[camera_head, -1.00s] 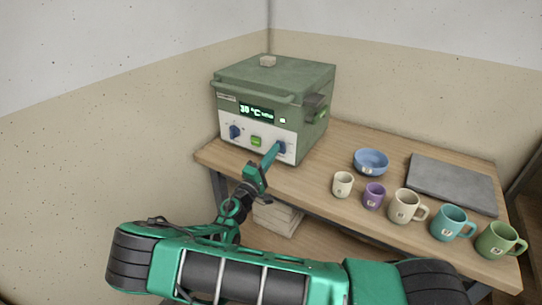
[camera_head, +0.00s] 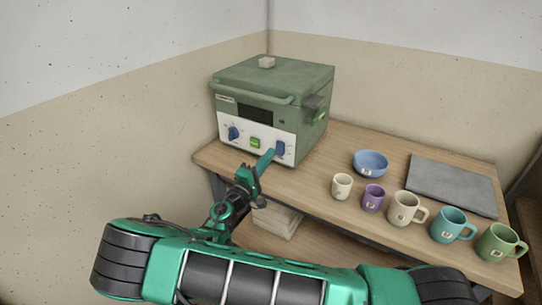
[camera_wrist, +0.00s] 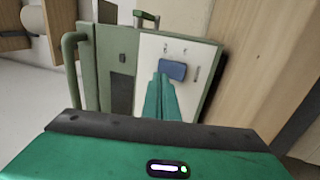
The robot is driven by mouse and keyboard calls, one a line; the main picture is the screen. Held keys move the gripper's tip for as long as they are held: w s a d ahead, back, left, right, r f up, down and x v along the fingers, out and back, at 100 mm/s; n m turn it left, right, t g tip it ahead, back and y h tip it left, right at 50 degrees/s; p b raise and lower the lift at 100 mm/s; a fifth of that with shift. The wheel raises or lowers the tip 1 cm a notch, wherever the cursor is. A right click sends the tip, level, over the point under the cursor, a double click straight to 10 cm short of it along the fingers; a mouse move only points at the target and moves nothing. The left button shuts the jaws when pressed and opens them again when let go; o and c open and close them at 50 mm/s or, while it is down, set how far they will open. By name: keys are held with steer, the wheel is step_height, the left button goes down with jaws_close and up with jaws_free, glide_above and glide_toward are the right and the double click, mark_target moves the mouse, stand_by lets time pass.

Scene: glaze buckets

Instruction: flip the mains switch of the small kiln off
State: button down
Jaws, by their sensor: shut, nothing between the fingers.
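The small green kiln (camera_head: 285,85) stands at the left end of the wooden table. Its display (camera_head: 261,114) is dark. The blue mains switch (camera_head: 280,147) is at the right of the white front panel; it also shows in the wrist view as a blue block (camera_wrist: 173,70). My gripper (camera_head: 268,156) is shut and empty, with its teal fingertips right at the switch. In the wrist view the fingertips (camera_wrist: 163,80) lie at the switch's lower left edge; I cannot tell whether they touch it.
The panel also has a blue knob (camera_head: 233,133) and a green button (camera_head: 255,143). A blue bowl (camera_head: 370,163), several mugs, the nearest-to-kiln one cream (camera_head: 342,186), and a grey slab (camera_head: 452,183) stand to the right. A wall stands left of the kiln.

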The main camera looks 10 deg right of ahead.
steer(key=r+v, duration=0.2)
steer(key=v, duration=0.8)
steer(key=shift+s+a+r, duration=0.3)
steer(key=shift+a+r, duration=0.2)
steer(key=shift+a, duration=0.05)
steer(key=s+d+m+g+y, duration=0.1)
steer(key=s+d+m+g, duration=0.3)
steer(key=d, duration=0.5)
steer(key=s+d+m+g+y, duration=0.1)
steer(key=s+d+m+g, duration=0.1)
steer(key=d+g, duration=0.55)
steer(key=s+d+m+g+y, duration=0.1)
steer(key=s+d+m+g, duration=0.25)
steer(key=d, duration=0.75)
steer(key=s+d+r+m+g+y, duration=0.1)
steer(key=s+d+r+m+y, duration=0.1)
steer(key=s+d+y, duration=0.3)
steer(key=s+d+r+m+g+y, duration=0.1)
steer(key=s+r+m+y, duration=0.15)
steer(key=s, duration=0.45)
steer(key=s+a+r+t+y, duration=0.1)
steer(key=s+r+y, duration=0.1)
steer(key=s, duration=0.5)
steer(key=s+a+r+m+t+y, duration=0.1)
steer(key=s+a+r+y, duration=0.1)
steer(key=s+r, duration=0.2)
steer(key=s, duration=0.3)
steer(key=shift+s+r, duration=0.2)
steer(key=shift+r, duration=0.15)
